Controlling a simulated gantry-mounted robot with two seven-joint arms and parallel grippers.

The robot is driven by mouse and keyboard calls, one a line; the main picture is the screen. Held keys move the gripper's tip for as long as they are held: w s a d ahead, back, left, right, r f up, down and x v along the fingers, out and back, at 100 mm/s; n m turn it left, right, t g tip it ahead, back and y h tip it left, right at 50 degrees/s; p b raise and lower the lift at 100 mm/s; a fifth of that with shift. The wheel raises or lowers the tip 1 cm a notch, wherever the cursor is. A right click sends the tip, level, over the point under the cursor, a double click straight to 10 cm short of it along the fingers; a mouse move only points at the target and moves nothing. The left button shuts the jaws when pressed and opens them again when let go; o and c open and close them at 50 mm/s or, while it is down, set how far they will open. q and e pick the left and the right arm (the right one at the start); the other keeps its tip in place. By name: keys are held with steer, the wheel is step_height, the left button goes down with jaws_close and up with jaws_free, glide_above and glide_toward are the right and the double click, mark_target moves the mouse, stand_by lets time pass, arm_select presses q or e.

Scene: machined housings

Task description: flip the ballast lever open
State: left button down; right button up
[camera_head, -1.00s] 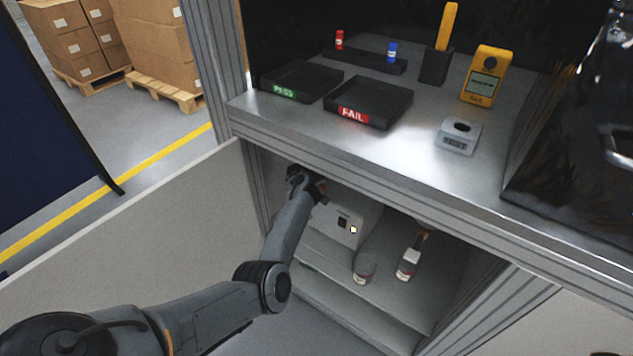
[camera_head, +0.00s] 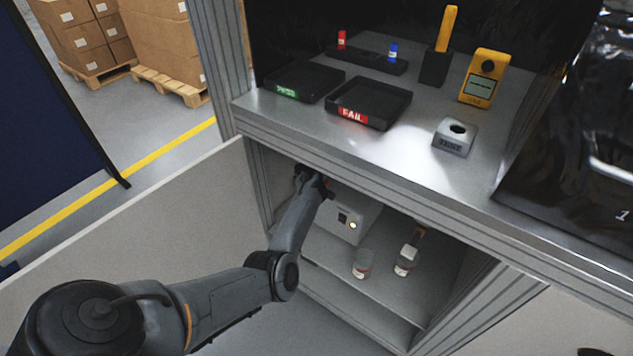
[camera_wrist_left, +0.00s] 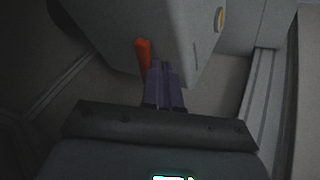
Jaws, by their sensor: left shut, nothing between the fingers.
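The ballast is a light grey box (camera_head: 350,221) on the upper shelf inside the open cabinet. Its front has a dark square and a small round light. In the left wrist view the box (camera_wrist_left: 150,15) fills the upper middle, and an orange-red lever (camera_wrist_left: 143,56) stands beside it. My left gripper (camera_wrist_left: 166,72) is shut and empty. Its fingertips are just right of the lever and very close to it; I cannot tell if they touch. In the head view this gripper (camera_head: 316,182) is at the box's upper left, partly under the worktop. My right gripper is not in view.
An open cabinet door (camera_head: 150,230) lies to the left. Trays (camera_head: 372,92) and a yellow meter (camera_head: 484,78) are on the worktop.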

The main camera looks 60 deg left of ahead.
arm_select(q)
steer(key=s+d+r+p, duration=0.2)
steer(key=s+d+p, duration=0.55)
steer(key=s, duration=0.35)
steer(key=s+f+m+g+y+p, duration=0.1)
steer(key=s+f+m+g+p, duration=0.15)
steer(key=s, duration=0.85)
steer(key=s+d+r+m+h+p, duration=0.1)
steer(key=s+d+r+m+h, duration=0.15)
steer(key=d+r+m, duration=0.65)
steer(key=s+d+r+m+t+h, duration=0.1)
steer(key=s+d+r+m+h, duration=0.15)
steer(key=d, duration=1.25)
steer(key=s+d+r+m+h+p, duration=0.1)
steer(key=s+d+r+m, duration=0.35)
steer(key=d, duration=0.85)
step_height(320, 180, up, 38)
steer(key=p, duration=3.7)
steer(key=shift+s+a+m+p, duration=0.2)
steer(key=shift+a+m+p, duration=0.15)
steer(key=shift+a, duration=0.1)
